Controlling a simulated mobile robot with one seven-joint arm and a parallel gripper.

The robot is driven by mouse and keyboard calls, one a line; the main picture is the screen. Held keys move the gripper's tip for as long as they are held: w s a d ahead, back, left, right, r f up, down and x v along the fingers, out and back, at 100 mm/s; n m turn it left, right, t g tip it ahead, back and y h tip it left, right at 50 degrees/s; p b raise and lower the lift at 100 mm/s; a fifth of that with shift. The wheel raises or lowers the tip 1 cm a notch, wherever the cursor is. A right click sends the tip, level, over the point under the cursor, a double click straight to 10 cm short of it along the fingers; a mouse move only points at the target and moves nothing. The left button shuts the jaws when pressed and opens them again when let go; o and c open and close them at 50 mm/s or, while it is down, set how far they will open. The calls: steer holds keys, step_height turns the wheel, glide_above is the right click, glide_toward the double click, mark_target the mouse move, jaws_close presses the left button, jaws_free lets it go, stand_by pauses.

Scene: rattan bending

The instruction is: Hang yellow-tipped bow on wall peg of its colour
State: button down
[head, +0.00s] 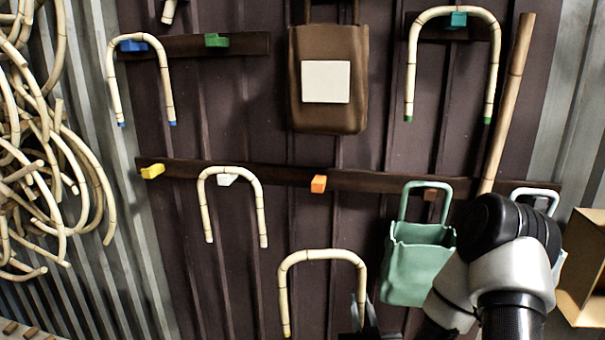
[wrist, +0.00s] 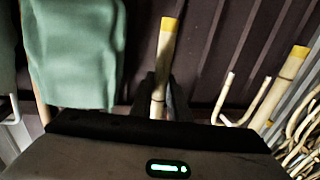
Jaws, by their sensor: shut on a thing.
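The yellow-tipped bow (head: 322,254) is a pale rattan U, arch up, in front of the wall below the lower rail in the head view. My gripper (head: 362,312) is shut on its right leg; the left leg hangs free with a yellow tip. In the wrist view my gripper (wrist: 160,95) holds one leg of the bow (wrist: 166,50), and both yellow tips show. The yellow peg (head: 152,171) is at the left end of the lower rail, empty, up and left of the bow.
White-tipped bow (head: 233,172) hangs on the white peg; the orange peg (head: 319,183) is bare. Blue-tipped bow (head: 140,38) and green-tipped bow (head: 452,12) hang above. Green bag (head: 418,262) hangs just right of my gripper. Rattan coils (head: 45,150) fill the left.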

mark_target(351, 256)
steer(key=a+r+h+b, duration=0.1)
steer(key=r, duration=0.4)
steer(key=a+r+m+h+b, duration=0.1)
steer(key=r+b, duration=0.1)
steer(key=r, duration=0.3)
steer(key=a+r+m+h+b, duration=0.1)
steer(key=r+b, duration=0.1)
steer(key=r, duration=0.3)
steer(key=shift+s+a+r, duration=0.2)
steer(key=shift+s+r, duration=0.1)
steer(key=shift+r, duration=0.05)
steer(key=shift+s+a+r, duration=0.2)
steer(key=shift+s+r, duration=0.25)
steer(key=shift+r, duration=0.15)
steer(key=shift+w+d+r, duration=0.1)
steer(key=shift+w+r, duration=0.05)
steer(key=shift+w, duration=0.25)
steer(key=w+d+p, duration=0.2)
steer(key=w, duration=0.7)
steer(key=w+d+p, duration=0.2)
steer(key=w, duration=0.7)
steer(key=f, duration=0.6)
steer(key=shift+w+a+f, duration=0.15)
steer(key=shift+w+f, duration=0.25)
steer(key=shift+f, duration=0.25)
